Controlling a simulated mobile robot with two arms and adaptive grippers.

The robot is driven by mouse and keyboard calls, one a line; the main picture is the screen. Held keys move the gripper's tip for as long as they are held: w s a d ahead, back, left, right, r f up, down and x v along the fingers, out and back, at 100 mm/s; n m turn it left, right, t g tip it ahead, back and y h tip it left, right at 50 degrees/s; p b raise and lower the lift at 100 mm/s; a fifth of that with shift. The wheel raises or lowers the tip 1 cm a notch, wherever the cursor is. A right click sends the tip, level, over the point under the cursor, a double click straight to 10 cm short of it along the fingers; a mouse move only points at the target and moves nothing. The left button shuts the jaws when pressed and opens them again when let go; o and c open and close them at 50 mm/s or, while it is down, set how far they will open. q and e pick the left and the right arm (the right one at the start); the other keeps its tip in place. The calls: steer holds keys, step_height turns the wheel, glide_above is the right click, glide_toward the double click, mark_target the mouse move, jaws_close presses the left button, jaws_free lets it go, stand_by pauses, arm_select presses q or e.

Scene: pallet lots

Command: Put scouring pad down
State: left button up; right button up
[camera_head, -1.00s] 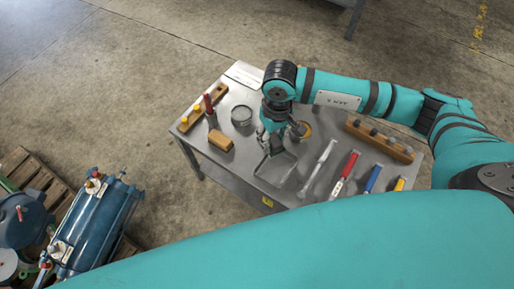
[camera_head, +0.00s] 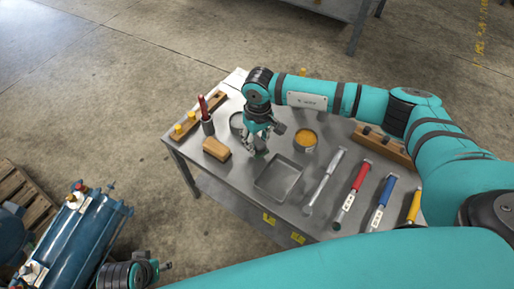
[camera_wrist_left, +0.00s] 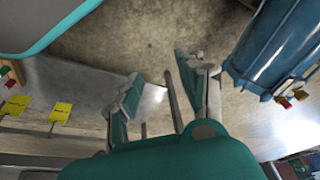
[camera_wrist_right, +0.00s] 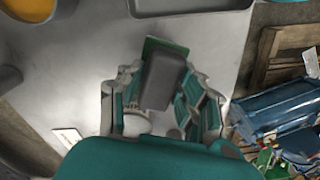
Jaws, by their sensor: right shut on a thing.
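The scouring pad (camera_wrist_right: 165,80) is a grey block with a green face in the right wrist view. My right gripper (camera_wrist_right: 160,92) is shut on it, with fingers on both sides. In the head view my right gripper (camera_head: 258,146) points down at the table, just behind the metal tray (camera_head: 278,181) and right of a tan block (camera_head: 216,148). The pad is small and mostly hidden there; I cannot tell whether it touches the tabletop. My left gripper (camera_wrist_left: 158,82) is open and empty, away from the table; its arm shows at the head view's lower left.
An orange-filled tin (camera_head: 305,140) stands right of the gripper, and a grey tin (camera_head: 237,123) is partly behind it. A scraper (camera_head: 325,181) and red, blue and yellow handled tools lie right of the tray. A red-handled tool stands in a dark cup (camera_head: 208,127) at left.

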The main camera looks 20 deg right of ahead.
mark_target(257, 148)
step_height(257, 148, down, 3)
steer(key=shift+s+r, duration=0.1)
steer(key=shift+r, duration=0.1)
steer(key=shift+f, duration=0.4)
arm_select(q)
steer(key=shift+v, duration=0.85)
steer(key=shift+w+r+b, duration=0.15)
steer(key=shift+r+b, duration=0.15)
arm_select(e)
steer(key=o, duration=1.1)
arm_select(q)
steer(key=shift+r, duration=0.1)
steer(key=shift+r, duration=0.1)
step_height(257, 148, down, 6)
steer(key=p, duration=0.1)
steer(key=shift+p, duration=0.3)
arm_select(e)
steer(key=r, duration=1.2)
steer(key=shift+d, duration=0.2)
